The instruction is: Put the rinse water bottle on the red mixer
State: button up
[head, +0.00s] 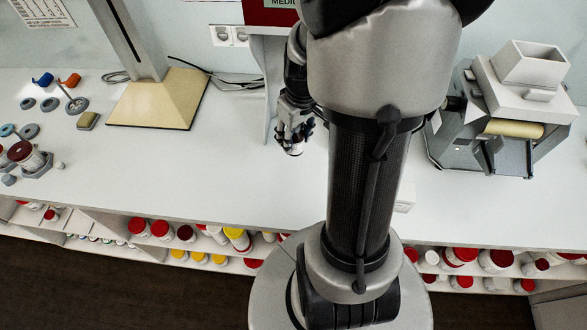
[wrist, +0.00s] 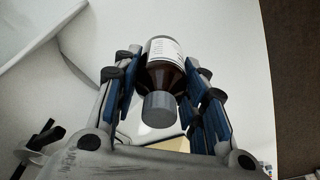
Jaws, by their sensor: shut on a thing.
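My gripper (head: 294,132) hangs over the middle of the white counter in the head view, beside my arm column. In the wrist view its blue-padded fingers (wrist: 164,72) are shut on a brown bottle with a white label and a grey cap, the rinse water bottle (wrist: 165,78). The cap points toward the wrist camera. In the head view the bottle is mostly hidden by the fingers. A dark red round top on a white body with a grey base (head: 20,152) stands at the far left; I cannot tell for sure that it is the red mixer.
A stand with a tan base (head: 155,100) rises at the back left. Small discs and blue and orange pieces (head: 42,79) lie left of it. A roller mill with a white hopper (head: 530,65) stands right. Shelves below hold several red-lidded jars (head: 160,228). The counter's left-middle is clear.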

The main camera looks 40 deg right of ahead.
notch_tip(320, 180, down, 13)
jog(key=b, duration=0.4)
jog(key=shift+r, duration=0.1)
jog(key=shift+f, duration=0.2)
jog(key=o, duration=1.1)
jog(key=r+p, duration=0.1)
jog(key=r, duration=0.3)
jog(key=s+r+p, duration=0.1)
jog(key=r, duration=0.3)
jog(key=r+p, duration=0.2)
jog(key=r, duration=0.2)
jog(key=shift+s+a+r, duration=0.1)
jog(key=shift+s+r, duration=0.05)
jog(key=shift+s, duration=0.25)
